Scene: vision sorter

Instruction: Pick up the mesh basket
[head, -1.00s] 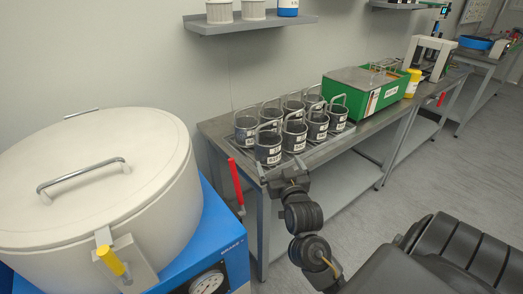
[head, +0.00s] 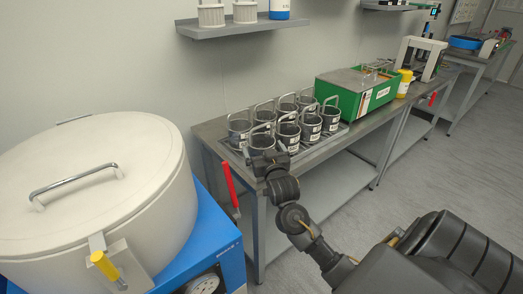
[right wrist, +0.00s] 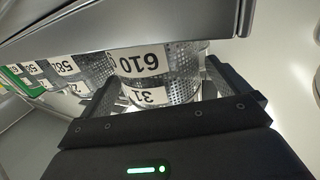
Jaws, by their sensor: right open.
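Several dark mesh baskets with wire handles and white labels stand upright in two rows on a tray (head: 318,145) on the bench. My right gripper (head: 268,158) is at the front edge of the tray, by the nearest basket (head: 262,142), and hides its lower part. In the right wrist view, my right gripper (right wrist: 162,74) is open, with a finger on each side of a mesh basket (right wrist: 182,90) labelled 610 and 31. I cannot tell whether the fingers touch it. My left gripper is not in view.
A green box-shaped unit (head: 352,100) and a yellow container (head: 404,83) stand further along the bench. A large white lidded vessel (head: 150,220) on a blue base is at the left. A shelf (head: 245,31) hangs above.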

